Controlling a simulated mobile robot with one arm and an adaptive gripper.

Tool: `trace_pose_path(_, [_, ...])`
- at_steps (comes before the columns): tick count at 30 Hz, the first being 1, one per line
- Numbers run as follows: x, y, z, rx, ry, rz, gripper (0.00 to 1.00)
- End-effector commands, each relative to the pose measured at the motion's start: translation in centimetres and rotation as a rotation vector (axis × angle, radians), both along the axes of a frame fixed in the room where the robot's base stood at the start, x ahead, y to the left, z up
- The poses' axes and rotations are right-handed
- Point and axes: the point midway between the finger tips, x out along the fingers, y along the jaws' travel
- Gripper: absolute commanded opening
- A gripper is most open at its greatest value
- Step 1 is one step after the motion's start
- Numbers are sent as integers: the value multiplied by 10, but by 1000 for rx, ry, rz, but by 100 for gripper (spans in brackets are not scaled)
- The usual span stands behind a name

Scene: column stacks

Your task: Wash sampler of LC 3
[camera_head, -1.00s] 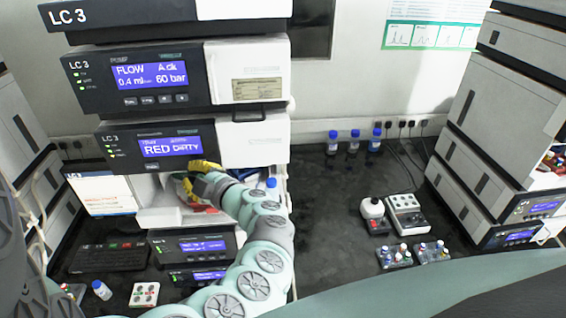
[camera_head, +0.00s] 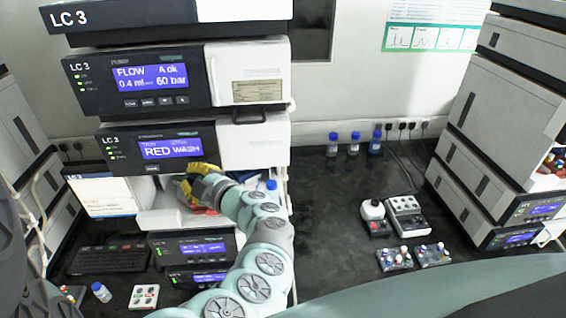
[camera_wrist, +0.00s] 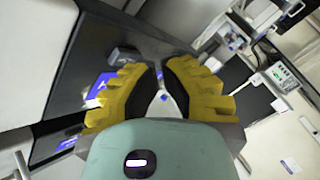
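The LC 3 stack stands at the left in the head view. The pump module (camera_head: 90,88) above shows flow 0.4 ml, 60 bar and "A ok". My gripper (camera_head: 185,186) is just under the sampler's front, by the button. In the wrist view, the yellow fingers of my gripper (camera_wrist: 161,98) curve towards each other close to a dark panel, with a small gap at the tips and nothing clearly held. I cannot tell whether a fingertip touches the button.
More modules (camera_head: 190,248) sit below the sampler. A keyboard (camera_head: 108,259) and a small white block (camera_head: 144,296) lie in front. Blue-capped bottles (camera_head: 353,143), a small mixer (camera_head: 374,215) and vial racks (camera_head: 433,254) stand right. Another stack (camera_head: 490,130) stands far right.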

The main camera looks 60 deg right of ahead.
Motion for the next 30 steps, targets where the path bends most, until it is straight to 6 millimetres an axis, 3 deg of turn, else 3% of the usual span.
trace_pose_path(17, [-12, 8, 0, 2, 3, -10, 0])
trace_pose_path(30, [-38, 39, 2, 3, 1, -8, 0])
